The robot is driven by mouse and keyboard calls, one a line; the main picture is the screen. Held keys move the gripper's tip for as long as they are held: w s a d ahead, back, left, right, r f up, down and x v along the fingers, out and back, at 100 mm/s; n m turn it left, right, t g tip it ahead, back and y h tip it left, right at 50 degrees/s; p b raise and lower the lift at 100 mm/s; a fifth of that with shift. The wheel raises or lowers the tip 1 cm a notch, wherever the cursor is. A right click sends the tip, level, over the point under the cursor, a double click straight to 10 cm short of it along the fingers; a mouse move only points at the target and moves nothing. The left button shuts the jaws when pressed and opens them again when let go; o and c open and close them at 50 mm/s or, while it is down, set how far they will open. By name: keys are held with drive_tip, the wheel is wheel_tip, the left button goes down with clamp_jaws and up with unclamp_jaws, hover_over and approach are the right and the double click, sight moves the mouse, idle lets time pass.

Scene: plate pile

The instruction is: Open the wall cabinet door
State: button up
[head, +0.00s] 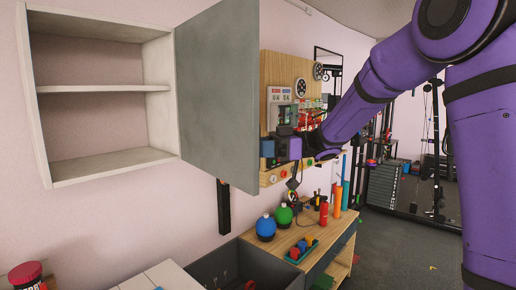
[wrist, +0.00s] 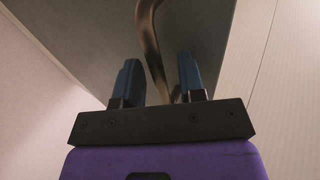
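The wall cabinet (head: 38,110) hangs on the pink wall at the upper left of the head view. Its grey door (head: 218,95) is swung wide open, hinged on the cabinet's right side and standing out from the wall. The inside is empty, with one shelf (head: 95,88). My gripper (head: 267,150) is on the door's far side, partly hidden by its edge. In the wrist view my gripper (wrist: 160,78) has its blue fingers apart, on either side of the curved brownish door handle (wrist: 150,42). Gaps show between the handle and both fingers.
Below stands a workbench (head: 318,238) with a blue flask (head: 265,228), a green flask (head: 284,214) and a red bottle (head: 323,213). A dark open bin (head: 215,262) is in front. A wooden tool panel (head: 275,75) is behind the door.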

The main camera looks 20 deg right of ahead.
drive_tip(key=d, duration=1)
drive_tip(key=shift+d, duration=0.25)
wheel_tip(320, 180, up, 9)
drive_tip(key=w+d+m+t+h, duration=0.1)
drive_tip(key=d+m+t+h, duration=0.1)
drive_tip(key=m+t+h, duration=1.15)
drive_tip(key=s+d+f+m+t+h, duration=0.1)
drive_tip(key=s+d+f+m+h, duration=0.15)
drive_tip(key=s+d+h, duration=0.4)
drive_tip(key=s+a+f+g, duration=0.2)
drive_tip(key=s+f+g, duration=0.1)
drive_tip(key=s, duration=0.5)
drive_tip(key=s+a+f+m+g+y, duration=0.1)
drive_tip(key=s+a+f+g, duration=0.1)
drive_tip(key=s+f, duration=0.3)
drive_tip(key=s+a+f+m+g+y, duration=0.1)
drive_tip(key=s+f+g, duration=0.3)
drive_tip(key=s, duration=0.7)
drive_tip(key=shift+s+a+f, duration=0.2)
drive_tip(key=shift+a+f, duration=0.2)
